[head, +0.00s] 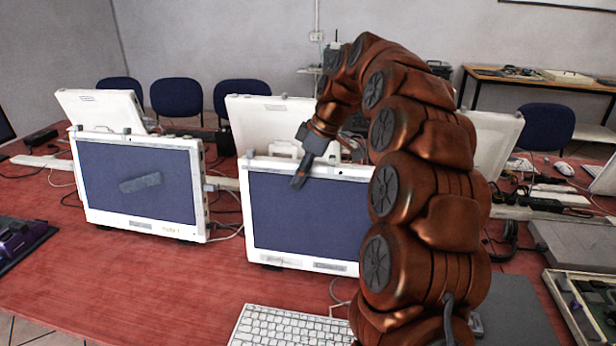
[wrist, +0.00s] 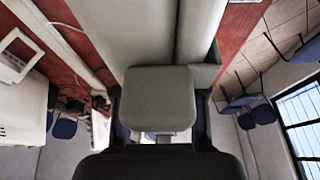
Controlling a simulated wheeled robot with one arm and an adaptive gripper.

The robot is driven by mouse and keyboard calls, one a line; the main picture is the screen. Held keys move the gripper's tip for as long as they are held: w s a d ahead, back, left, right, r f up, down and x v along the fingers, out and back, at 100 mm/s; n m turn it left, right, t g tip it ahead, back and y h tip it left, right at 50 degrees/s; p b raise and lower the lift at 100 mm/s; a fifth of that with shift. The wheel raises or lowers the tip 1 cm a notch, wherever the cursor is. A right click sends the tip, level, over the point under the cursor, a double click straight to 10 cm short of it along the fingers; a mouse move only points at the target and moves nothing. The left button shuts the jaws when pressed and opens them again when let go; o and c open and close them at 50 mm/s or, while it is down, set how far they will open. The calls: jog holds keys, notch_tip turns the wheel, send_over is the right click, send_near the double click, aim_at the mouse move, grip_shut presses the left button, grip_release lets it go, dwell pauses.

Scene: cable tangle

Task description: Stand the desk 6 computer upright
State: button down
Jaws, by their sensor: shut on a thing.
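A white all-in-one computer with a dark blue screen (head: 305,218) stands in the middle of the red table, roughly upright; its right side is hidden behind my arm. I cannot read a desk number on it. My gripper (head: 300,172) reaches down from above onto its top edge and is shut on it, with one dark finger in front of the screen. In the wrist view a grey finger pad (wrist: 157,97) lies against a pale panel (wrist: 140,35), which seems to be the computer's casing.
Another white computer (head: 140,185) stands to the left, with more behind. A white keyboard (head: 290,328) lies in front. Cables run between the computers. An open case of parts (head: 590,305) is at the right. The red table (head: 150,290) is clear at front left.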

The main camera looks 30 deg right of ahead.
jog(key=shift+s+a, duration=0.1)
jog(key=shift+a, duration=0.1)
jog(key=c, duration=0.8)
grip_release()
jog(key=shift+s, duration=0.1)
jog(key=shift+o, duration=0.8)
jog(key=shift+v, duration=3.8)
jog(key=shift+r, duration=0.1)
